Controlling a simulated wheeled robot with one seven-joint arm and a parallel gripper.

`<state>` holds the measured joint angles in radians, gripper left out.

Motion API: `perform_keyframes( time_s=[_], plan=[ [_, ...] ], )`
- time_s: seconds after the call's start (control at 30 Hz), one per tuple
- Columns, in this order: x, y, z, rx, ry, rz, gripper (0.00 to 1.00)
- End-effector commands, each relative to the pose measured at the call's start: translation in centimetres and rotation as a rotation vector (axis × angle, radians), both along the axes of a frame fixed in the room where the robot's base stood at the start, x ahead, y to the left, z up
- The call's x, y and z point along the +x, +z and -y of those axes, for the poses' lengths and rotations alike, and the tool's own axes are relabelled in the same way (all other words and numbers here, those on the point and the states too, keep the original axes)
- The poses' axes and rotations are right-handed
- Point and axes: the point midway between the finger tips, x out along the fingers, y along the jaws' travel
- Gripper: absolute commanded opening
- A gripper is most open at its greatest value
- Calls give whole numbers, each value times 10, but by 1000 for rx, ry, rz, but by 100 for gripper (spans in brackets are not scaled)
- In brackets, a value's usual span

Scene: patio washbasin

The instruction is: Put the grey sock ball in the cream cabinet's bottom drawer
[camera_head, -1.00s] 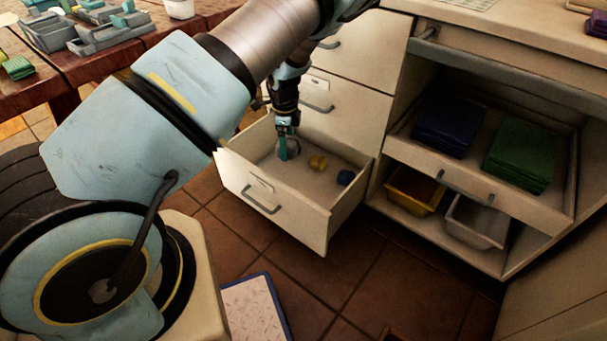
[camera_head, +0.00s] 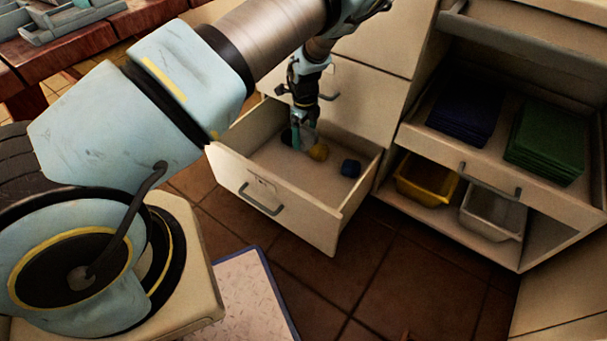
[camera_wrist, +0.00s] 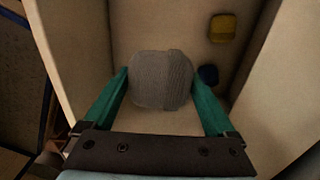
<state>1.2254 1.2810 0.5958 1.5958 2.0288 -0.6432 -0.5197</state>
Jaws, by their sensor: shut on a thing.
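The grey sock ball (camera_wrist: 160,79) is between the two green fingers of my gripper (camera_wrist: 160,92) in the wrist view. My gripper is shut on it, inside the walls of the open bottom drawer. In the head view my gripper (camera_head: 303,137) points down into the left back part of the drawer (camera_head: 282,205); the ball is mostly hidden there. The drawer is pulled out of the cream cabinet (camera_head: 365,100). I cannot tell whether the ball touches the drawer floor.
A yellow ball (camera_head: 318,152) and a blue ball (camera_head: 350,168) lie in the drawer to the right. Right of it, an open unit holds folded dark blue (camera_head: 465,118) and green cloths (camera_head: 545,143), with a yellow bin (camera_head: 425,180) and a grey bin (camera_head: 492,214) below.

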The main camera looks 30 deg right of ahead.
Motion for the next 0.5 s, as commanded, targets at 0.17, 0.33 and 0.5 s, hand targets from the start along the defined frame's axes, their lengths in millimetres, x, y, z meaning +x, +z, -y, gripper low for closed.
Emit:
perform_keyframes(
  time_s=[0.17, 0.33, 0.5],
  plan=[
    [0, -39, 0, 0, 0, 0, 36],
    [0, -86, 0, 0, 1, 0, 36],
    [0, -122, 0, 0, 1, 0, 36]
  ],
)
